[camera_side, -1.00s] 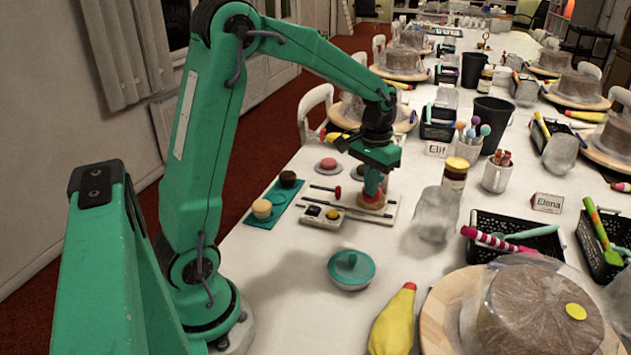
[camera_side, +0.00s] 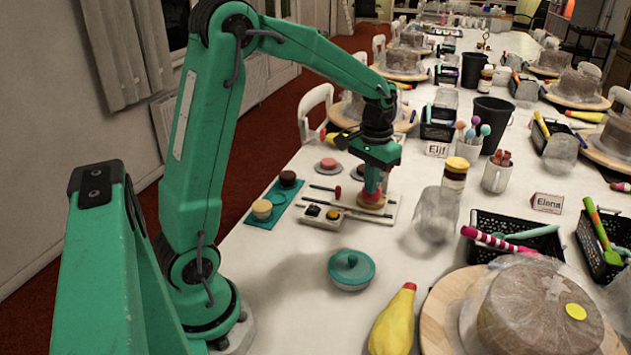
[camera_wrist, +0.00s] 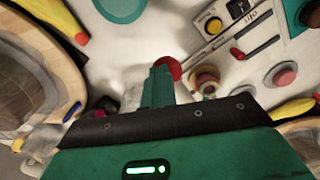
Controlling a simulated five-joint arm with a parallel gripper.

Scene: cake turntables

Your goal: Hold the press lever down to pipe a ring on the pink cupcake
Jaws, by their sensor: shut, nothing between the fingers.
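A pink cupcake (camera_side: 328,163) sits on a small grey plate behind the work board, left of my gripper; it also shows in the wrist view (camera_wrist: 285,77). The ball looks like the lever knob, but the lever is mostly hidden. I cannot tell whether fingers and ball touch. The tan stand shows just right of the ball in the wrist view (camera_wrist: 206,76).
A teal tray (camera_side: 277,206) with a yellow and a brown cupcake lies left. A control box (camera_side: 322,215) and a red knob (camera_side: 338,192) are on the board. A teal lidded bowl (camera_side: 351,270) stands in front. Jars (camera_side: 455,174) and a clear container (camera_side: 437,213) stand right.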

